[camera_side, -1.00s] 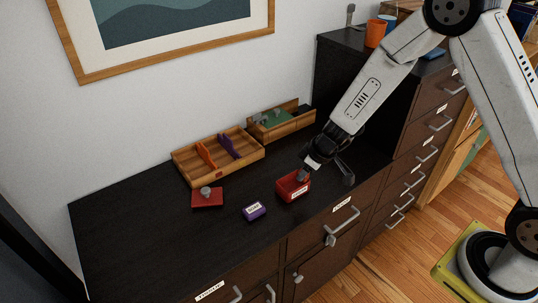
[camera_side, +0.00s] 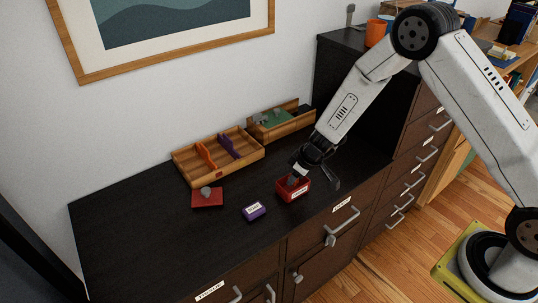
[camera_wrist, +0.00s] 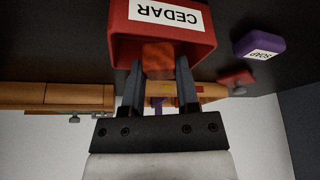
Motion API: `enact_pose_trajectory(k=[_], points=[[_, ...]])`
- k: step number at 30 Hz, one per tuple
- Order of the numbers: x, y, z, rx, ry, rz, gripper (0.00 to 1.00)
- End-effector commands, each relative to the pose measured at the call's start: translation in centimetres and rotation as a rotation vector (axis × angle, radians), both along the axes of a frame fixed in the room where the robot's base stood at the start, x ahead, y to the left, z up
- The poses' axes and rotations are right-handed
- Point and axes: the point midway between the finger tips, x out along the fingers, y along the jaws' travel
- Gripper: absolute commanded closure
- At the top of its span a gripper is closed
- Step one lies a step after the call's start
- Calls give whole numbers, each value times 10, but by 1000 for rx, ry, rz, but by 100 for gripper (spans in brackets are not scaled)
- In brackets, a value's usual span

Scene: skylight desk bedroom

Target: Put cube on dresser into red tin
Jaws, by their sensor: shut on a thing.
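The red tin (camera_side: 294,190) stands open on the dark dresser top (camera_side: 140,250), its CEDAR label facing front. In the wrist view the red tin (camera_wrist: 120,42) fills the top middle, its label upside down. My gripper (camera_wrist: 159,75) is shut on an orange-brown cube (camera_wrist: 158,58), held between the fingertips at the tin's mouth. In the side view my gripper (camera_side: 294,181) reaches into the tin's opening from above, tilted. The cube is hidden there, and I cannot tell whether it touches the tin's floor.
A red lid with a grey knob (camera_side: 207,198) lies left of the tin. A small purple labelled box (camera_side: 254,211) sits between them. A divided wooden tray (camera_side: 217,157) and a wooden box (camera_side: 281,122) stand behind. The dresser's left part is clear.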

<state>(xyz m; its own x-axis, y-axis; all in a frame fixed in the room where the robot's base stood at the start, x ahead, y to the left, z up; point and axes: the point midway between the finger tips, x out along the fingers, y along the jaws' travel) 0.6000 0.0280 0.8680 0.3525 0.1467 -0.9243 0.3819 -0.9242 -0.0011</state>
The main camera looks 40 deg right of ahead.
Motion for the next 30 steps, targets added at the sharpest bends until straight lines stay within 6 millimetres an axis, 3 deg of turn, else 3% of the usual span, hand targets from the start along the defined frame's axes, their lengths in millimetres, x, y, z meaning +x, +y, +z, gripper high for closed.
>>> enact_pose_trajectory(k=[12,29,30], points=[[0,0,-23,-2,0,1,100],[0,0,-29,-1,1,0,100],[0,0,-29,-2,0,1,58]])
